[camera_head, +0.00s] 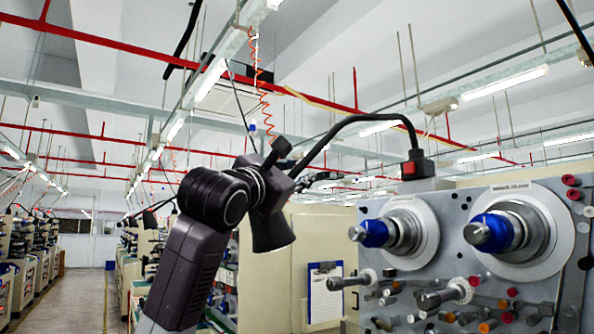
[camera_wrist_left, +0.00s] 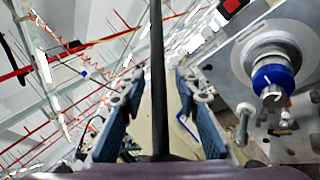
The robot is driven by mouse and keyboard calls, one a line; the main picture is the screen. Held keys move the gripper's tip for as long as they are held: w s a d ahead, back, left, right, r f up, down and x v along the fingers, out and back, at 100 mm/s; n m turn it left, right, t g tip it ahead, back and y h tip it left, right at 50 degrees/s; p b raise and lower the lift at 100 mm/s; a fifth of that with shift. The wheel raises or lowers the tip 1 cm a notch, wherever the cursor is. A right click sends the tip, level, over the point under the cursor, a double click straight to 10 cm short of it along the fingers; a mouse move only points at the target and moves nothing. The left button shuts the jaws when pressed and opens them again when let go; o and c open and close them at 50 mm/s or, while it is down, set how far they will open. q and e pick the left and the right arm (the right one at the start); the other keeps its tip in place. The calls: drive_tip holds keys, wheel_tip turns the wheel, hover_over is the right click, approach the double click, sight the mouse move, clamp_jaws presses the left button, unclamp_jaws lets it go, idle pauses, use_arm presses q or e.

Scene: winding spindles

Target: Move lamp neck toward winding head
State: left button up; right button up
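The black lamp neck (camera_head: 345,122) arches left from its mount with a red switch on top of the winding machine. My left gripper (camera_head: 318,178) is near the neck's lower left end, partly hidden behind my wrist. A dark cone (camera_head: 272,232) hangs below my wrist; I cannot tell whether it is the lamp's shade. In the left wrist view, the neck (camera_wrist_left: 157,70) runs between the two blue-padded fingers, with gaps on both sides, so the gripper is open around it. The winding heads are the blue-collared spindles (camera_head: 375,233) and (camera_head: 497,232), right of my gripper. My right gripper is not visible.
The machine's grey panel (camera_head: 455,215) carries pegs, bolts and knobs below the spindles. A clipboard (camera_head: 325,292) hangs on the cream cabinet side. More machines line the aisle (camera_head: 90,300) on the left. Air is open left of the spindles.

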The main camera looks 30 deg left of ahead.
use_arm(q)
drive_tip(key=shift+s+r, duration=0.1)
drive_tip(key=shift+s, duration=0.1)
drive_tip(key=shift+c, duration=1.1)
clamp_jaws()
